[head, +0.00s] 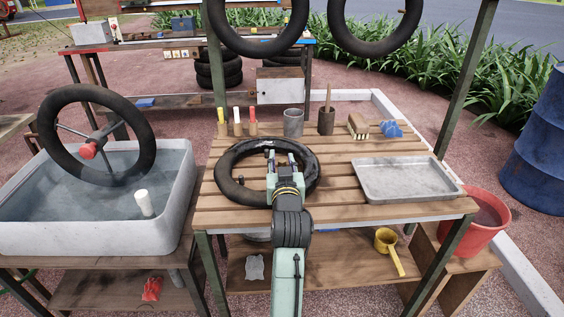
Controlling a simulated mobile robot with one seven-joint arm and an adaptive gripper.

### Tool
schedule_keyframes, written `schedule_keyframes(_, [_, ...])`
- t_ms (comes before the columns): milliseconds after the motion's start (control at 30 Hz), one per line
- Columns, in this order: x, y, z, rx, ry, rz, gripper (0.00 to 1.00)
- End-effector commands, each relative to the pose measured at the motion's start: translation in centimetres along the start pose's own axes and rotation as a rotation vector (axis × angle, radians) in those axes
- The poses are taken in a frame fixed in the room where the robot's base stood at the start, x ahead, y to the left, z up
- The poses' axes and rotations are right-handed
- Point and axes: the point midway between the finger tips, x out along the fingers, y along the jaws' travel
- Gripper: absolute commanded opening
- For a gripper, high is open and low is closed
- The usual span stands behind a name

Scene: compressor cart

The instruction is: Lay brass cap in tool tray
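The tool tray (408,181) is a shallow, empty grey metal tray on the right part of the slatted wooden bench. My gripper (281,159) is over the right half of a black tyre or inner tube (229,187) that lies flat on the bench, left of the tray. Its two fingers stand apart, and I see nothing held between them. I cannot make out the brass cap; it is too small to tell or hidden by my gripper or the tyre.
Cups (293,123), a brush (358,126), blue pieces (391,129) and coloured bottles (237,122) line the bench's back. A water basin (180,205) with a wheel stands left. A red bucket (484,238) stands right. Tyres (376,45) hang above. Bench slats between tyre and tray are clear.

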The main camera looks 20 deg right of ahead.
Motion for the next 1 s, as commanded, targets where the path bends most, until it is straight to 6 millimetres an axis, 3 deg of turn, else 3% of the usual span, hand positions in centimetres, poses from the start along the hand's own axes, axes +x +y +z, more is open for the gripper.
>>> schedule_keyframes(433, [0.0, 0.0, 0.1, -0.001, 0.003, 0.001, 0.36])
schedule_keyframes(567, [-1.9, 0.0, 0.2, 0.000, 0.003, 0.000, 0.36])
schedule_keyframes(867, [-8.2, -0.3, -0.7, -0.001, 0.002, 0.002, 0.36])
schedule_keyframes(1000, [-9.8, -0.4, -1.1, 0.001, -0.001, 0.000, 0.36])
